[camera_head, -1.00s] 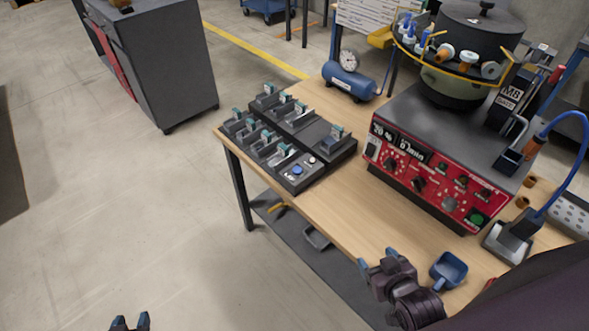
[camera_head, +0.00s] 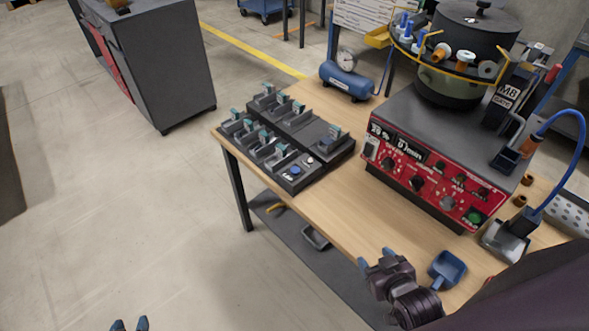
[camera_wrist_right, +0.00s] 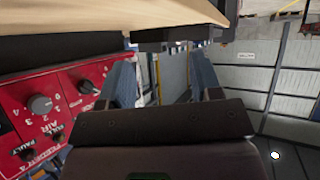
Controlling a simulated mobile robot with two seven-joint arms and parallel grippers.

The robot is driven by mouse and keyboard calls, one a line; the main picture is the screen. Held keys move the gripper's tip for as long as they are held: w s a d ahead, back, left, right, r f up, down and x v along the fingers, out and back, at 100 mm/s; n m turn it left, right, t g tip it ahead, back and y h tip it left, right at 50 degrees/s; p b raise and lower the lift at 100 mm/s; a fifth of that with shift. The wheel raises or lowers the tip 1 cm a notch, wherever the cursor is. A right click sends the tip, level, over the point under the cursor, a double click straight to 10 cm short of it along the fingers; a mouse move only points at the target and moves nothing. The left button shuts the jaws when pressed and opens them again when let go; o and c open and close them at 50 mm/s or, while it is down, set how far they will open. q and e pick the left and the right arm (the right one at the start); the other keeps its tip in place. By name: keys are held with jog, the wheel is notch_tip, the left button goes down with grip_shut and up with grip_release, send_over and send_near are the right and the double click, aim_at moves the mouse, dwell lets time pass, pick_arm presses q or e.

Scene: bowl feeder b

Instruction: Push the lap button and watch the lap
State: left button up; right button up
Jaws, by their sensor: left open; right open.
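The bowl feeder (camera_head: 449,85) stands on a grey base with a red control panel (camera_head: 400,165) of knobs, displays and a green button (camera_head: 474,216). A small black box with a blue button (camera_head: 296,170) sits at the front of the dark fixture rack. I cannot read which button is marked lap. My right gripper (camera_head: 377,262) is open and empty at the table's front edge, apart from both buttons. The right wrist view shows its spread fingers (camera_wrist_right: 162,80) with the red panel (camera_wrist_right: 75,95) beside them. My left gripper (camera_head: 130,324) is open at the bottom edge, far from the table.
A blue scoop (camera_head: 447,269) lies close to my right gripper. The dark rack (camera_head: 318,138) holds several teal-topped pieces. A blue air tank (camera_head: 347,80) with a gauge stands behind. Bare wood (camera_head: 345,205) lies between rack and panel. A grey cabinet (camera_head: 150,65) stands apart at left.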

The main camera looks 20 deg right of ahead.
grip_shut()
dwell(1.4)
